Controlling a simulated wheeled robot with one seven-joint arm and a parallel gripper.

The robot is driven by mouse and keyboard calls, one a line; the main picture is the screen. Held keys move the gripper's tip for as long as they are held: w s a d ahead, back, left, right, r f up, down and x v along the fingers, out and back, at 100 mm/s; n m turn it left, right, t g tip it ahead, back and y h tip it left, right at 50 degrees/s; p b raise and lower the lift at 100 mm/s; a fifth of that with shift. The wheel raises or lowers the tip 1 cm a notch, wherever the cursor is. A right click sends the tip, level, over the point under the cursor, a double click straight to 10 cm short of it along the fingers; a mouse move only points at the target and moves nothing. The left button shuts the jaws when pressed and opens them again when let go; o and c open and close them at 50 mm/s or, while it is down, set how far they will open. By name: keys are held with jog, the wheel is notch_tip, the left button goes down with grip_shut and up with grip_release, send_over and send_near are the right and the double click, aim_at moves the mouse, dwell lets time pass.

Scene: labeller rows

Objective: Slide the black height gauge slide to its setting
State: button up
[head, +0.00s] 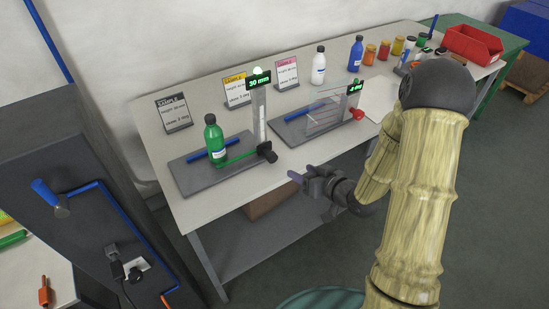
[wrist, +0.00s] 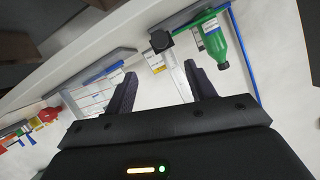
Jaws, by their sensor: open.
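The black height gauge slide (head: 267,152) sits low on its upright scale column (head: 259,115), with a thin green arm (head: 238,157) reaching left from it. The display (head: 258,81) on top of the column reads about 30 mm. A green bottle (head: 214,140) stands on the grey base by the arm. My gripper (head: 301,176) is open and empty, in front of the table edge, right of and a little below the slide. In the wrist view the slide (wrist: 160,40) appears ahead of the open fingers (wrist: 160,83), apart from them.
A second station with a clear panel (head: 325,112), red knob (head: 358,114) and small green display stands to the right. Sample cards (head: 174,113) stand behind. Bottles, jars and a red bin (head: 470,44) are farther back. The table's front edge runs below the gauge.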

aim_at(274, 158)
jog(key=p+x, duration=0.2)
jog(key=x, duration=1.2)
jog(key=shift+w+a, duration=0.1)
jog(key=shift+a, duration=0.15)
grip_shut()
